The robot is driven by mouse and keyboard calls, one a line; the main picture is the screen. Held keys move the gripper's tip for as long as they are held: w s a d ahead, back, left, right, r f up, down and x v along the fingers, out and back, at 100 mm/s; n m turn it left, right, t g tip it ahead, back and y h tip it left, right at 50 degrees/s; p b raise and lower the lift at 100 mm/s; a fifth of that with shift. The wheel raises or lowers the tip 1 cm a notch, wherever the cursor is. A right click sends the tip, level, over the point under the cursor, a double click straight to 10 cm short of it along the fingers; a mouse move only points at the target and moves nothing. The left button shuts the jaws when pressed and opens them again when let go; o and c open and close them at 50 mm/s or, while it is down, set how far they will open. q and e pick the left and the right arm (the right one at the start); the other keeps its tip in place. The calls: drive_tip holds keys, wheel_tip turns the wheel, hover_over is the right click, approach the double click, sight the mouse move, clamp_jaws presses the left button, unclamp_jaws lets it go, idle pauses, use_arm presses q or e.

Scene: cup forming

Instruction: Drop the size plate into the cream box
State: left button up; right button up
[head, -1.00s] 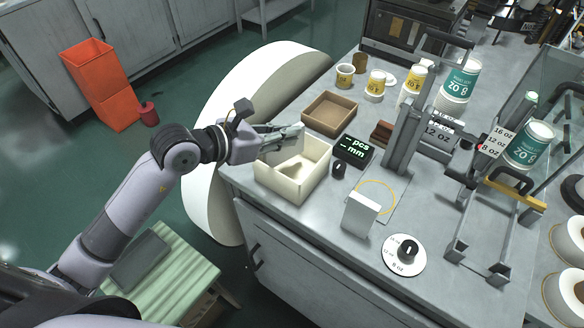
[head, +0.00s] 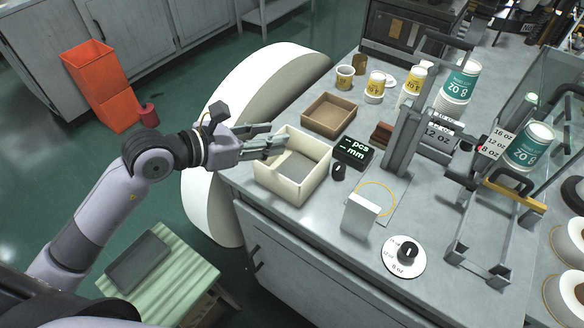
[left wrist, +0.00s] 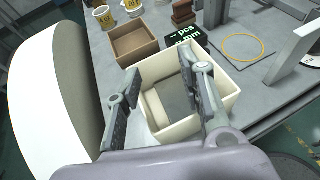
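The cream box (head: 277,187) is open-topped and stands at the left end of the grey workbench. It also shows in the left wrist view (left wrist: 228,80). A flat grey plate, the size plate (head: 298,164), lies inside the box; the wrist view shows it (left wrist: 177,100) between my fingers, partly covered by one of them. My left gripper (head: 279,140) is over the box's back-left rim, its fingers spread apart (left wrist: 163,72) with nothing between them. My right gripper is not in view.
A brown tray (head: 328,104) stands behind the cream box. A white block (head: 360,214) and a dial (head: 404,256) are farther right. A metal frame (head: 402,135) rises beyond.

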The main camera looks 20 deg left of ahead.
use_arm(q)
drive_tip(key=v, duration=0.8)
